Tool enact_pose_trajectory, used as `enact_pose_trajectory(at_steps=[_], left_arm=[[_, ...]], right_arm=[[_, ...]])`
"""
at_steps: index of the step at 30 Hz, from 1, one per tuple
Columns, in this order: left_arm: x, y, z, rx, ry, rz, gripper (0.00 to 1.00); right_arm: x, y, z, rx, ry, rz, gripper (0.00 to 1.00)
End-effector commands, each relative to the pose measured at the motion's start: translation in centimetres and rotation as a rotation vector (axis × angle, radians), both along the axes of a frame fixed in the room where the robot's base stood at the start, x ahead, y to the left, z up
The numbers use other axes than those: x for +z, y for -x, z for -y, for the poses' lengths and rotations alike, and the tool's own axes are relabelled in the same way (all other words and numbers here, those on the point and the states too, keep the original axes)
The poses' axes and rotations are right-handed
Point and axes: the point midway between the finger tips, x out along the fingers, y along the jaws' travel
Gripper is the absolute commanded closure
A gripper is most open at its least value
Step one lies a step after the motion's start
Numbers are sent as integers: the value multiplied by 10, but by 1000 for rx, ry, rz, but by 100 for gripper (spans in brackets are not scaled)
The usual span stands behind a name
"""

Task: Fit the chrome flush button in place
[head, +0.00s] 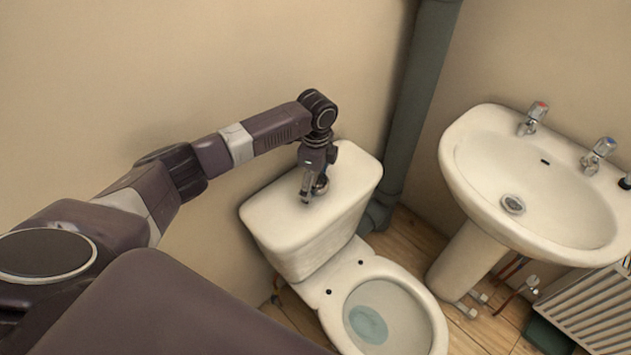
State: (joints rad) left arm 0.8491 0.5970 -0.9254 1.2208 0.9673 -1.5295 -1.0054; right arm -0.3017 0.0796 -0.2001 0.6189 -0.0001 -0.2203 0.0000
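The white toilet (291,243) has its cistern against the wall, in the middle of the head view. My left gripper (312,191) points down at the top of the cistern lid. Its fingertips are at or just above the lid, and I cannot tell whether they touch it. A small shiny patch shows by the fingertips. It may be the chrome flush button or part of the gripper. The gripper hides the lid under it, so I cannot see the button hole or whether the fingers are open or shut. My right gripper is not in view.
A white pedestal sink (467,185) with two chrome taps stands to the right. A dark grey pipe (415,100) runs down the corner between toilet and sink. A ribbed radiator (590,312) is at lower right. The open toilet bowl (368,318) is in front of the cistern.

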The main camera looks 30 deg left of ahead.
Motion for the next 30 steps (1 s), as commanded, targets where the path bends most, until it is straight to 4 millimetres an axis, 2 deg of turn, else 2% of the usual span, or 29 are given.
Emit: enact_pose_trajectory(at_steps=[1, 6, 17, 20, 23, 30], left_arm=[[-4, 3, 3, -4, 3, -7, 28], [-2, 2, 2, -4, 3, -5, 28], [1, 2, 0, -2, 0, -5, 28], [11, 1, 0, -1, 0, -2, 28], [29, 0, 0, -2, 1, 1, 28], [82, 0, 1, -3, 1, 3, 28]], right_arm=[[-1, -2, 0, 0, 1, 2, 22], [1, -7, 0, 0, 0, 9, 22], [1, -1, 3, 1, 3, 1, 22], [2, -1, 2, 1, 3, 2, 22], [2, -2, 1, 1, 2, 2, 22], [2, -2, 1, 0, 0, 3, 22]])
